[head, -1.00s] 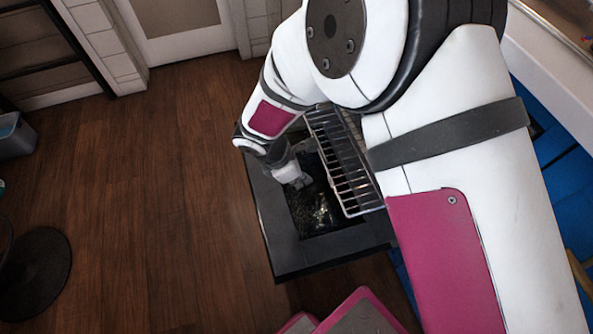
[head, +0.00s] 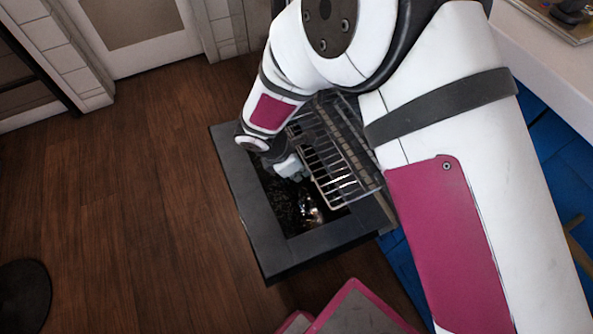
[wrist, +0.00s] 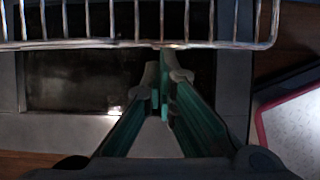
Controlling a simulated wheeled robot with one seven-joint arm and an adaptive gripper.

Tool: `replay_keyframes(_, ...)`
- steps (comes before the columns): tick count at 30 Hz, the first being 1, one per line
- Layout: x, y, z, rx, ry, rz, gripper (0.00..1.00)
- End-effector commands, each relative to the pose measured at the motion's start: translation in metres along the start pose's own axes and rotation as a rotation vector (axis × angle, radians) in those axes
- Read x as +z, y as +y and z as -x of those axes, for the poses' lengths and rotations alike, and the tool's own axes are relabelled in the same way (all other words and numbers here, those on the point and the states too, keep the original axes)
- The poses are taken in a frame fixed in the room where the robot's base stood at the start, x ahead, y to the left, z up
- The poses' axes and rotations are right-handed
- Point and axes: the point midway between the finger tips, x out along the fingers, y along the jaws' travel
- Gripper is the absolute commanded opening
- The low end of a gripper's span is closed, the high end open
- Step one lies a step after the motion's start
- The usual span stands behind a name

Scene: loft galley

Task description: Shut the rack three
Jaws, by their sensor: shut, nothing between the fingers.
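The wire rack (head: 330,165) is pulled out over the open oven door (head: 262,238), which is folded down flat with a dark glass middle. In the wrist view the rack's front rail (wrist: 100,44) and several bars cross the top of the picture. My gripper (head: 303,176) is low over the door, just in front of the rack's front edge. In the wrist view the shut, empty fingertips (wrist: 162,72) are close to the front rail; I cannot tell whether they touch it. My arm hides part of the rack and the oven. No rack number can be read.
Blue cabinet fronts (head: 560,150) and a pale counter (head: 545,65) lie to the right. Wood floor (head: 140,200) is free on the left. A dark round object (head: 22,295) stands at the lower left, and a white door (head: 140,35) is at the back.

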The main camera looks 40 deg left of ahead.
Motion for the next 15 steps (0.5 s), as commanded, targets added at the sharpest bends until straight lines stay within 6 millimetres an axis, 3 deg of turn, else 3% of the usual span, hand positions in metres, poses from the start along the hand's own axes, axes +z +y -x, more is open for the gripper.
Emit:
replay_keyframes(5,0.03,-0.001,-0.012,-0.002,-0.003,-0.005,0.0)
replay_keyframes(15,0.121,-0.002,-0.048,-0.004,-0.003,-0.007,0.0)
